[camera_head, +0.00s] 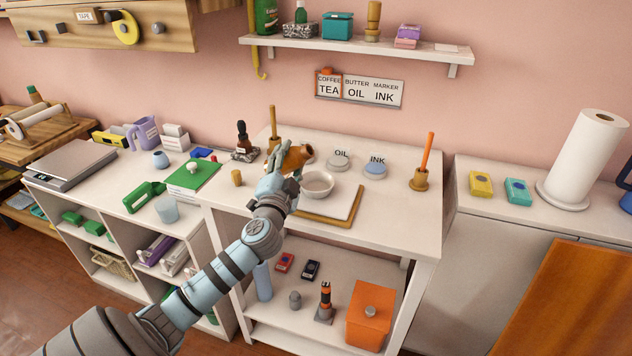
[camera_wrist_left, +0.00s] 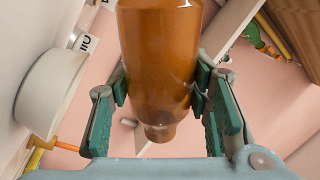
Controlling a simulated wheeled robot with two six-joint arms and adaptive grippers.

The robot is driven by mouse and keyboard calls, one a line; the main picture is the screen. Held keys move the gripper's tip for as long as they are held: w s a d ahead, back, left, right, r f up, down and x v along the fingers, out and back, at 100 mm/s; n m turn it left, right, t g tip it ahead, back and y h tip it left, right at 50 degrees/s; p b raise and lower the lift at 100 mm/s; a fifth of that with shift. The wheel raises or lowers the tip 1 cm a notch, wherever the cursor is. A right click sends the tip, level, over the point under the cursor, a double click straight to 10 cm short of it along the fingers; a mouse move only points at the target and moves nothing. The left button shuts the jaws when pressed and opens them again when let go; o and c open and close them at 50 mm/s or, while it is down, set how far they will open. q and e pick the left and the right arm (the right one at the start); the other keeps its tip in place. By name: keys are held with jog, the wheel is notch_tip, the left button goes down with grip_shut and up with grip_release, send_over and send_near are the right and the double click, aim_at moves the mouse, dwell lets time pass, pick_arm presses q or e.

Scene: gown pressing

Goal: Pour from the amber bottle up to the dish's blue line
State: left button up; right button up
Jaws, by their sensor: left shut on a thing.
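My left gripper (camera_head: 283,163) is shut on the amber bottle (camera_head: 297,157) and holds it tilted above the bench. In the left wrist view the brown bottle (camera_wrist_left: 160,60) sits between the green-padded fingers (camera_wrist_left: 162,105). The pale round dish (camera_head: 317,184) stands below and just right of the bottle in the head view, on a white board. The dish (camera_wrist_left: 52,95) also shows at the left of the wrist view, beside the bottle. I cannot make out its blue line, any liquid in it, or any stream. My right gripper is not in view.
A white board with a wooden edge (camera_head: 325,219) lies under the dish. Lidded pots marked OIL (camera_head: 339,163) and INK (camera_head: 376,170) stand behind it. An orange stick in a holder (camera_head: 420,178) stands right, a cork-coloured stub (camera_head: 237,177) left. The bench's right front is clear.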

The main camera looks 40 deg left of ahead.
pick_arm(q)
jog(key=shift+a+f+m, duration=0.1)
jog(key=shift+f+m, duration=0.15)
jog(key=shift+m, duration=0.65)
dwell(1.4)
jog(key=shift+s+r+m+h+p, duration=0.15)
jog(key=shift+r+m+p, duration=0.15)
jog(key=shift+m, duration=0.2)
jog(key=shift+w+r+m+h+p, duration=0.15)
jog(key=shift+m+p, duration=0.15)
jog(key=shift+m, duration=0.2)
dwell(1.5)
jog(key=shift+f+m+t, duration=0.25)
jog(key=shift+m+t, duration=0.05)
jog(key=shift+m, duration=0.7)
dwell(2.2)
